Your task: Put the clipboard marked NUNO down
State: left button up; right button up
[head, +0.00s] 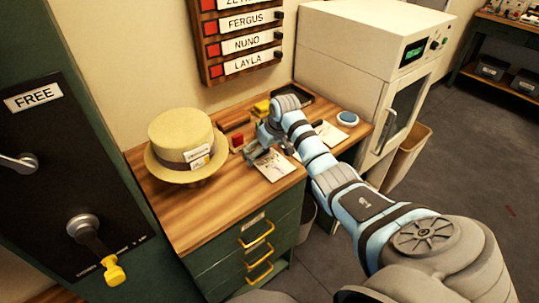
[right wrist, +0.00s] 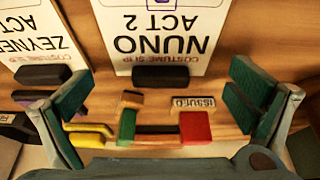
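The clipboard marked NUNO (right wrist: 160,30) lies on the wooden tabletop, its paper reading upside down in the right wrist view, with a black clip (right wrist: 158,77). In the head view its white sheet (head: 274,167) lies near the front edge of the table. My right gripper (head: 262,146) is just behind that sheet, low over the table. In the right wrist view its two fingers (right wrist: 160,110) stand wide apart with nothing gripped between them; the clip is between and slightly beyond them. My left gripper is not in view.
A ZEYNEP clipboard (right wrist: 38,45) lies beside it. A straw hat (head: 182,140) stands left. A name board (head: 243,45) hangs behind. A white cabinet (head: 350,60) and blue disc (head: 347,118) are right.

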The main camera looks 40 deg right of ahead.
jog(key=c, duration=1)
jog(key=shift+s, duration=0.15)
jog(key=c, duration=0.8)
jog(key=shift+a, duration=0.1)
jog(key=shift+c, duration=0.4)
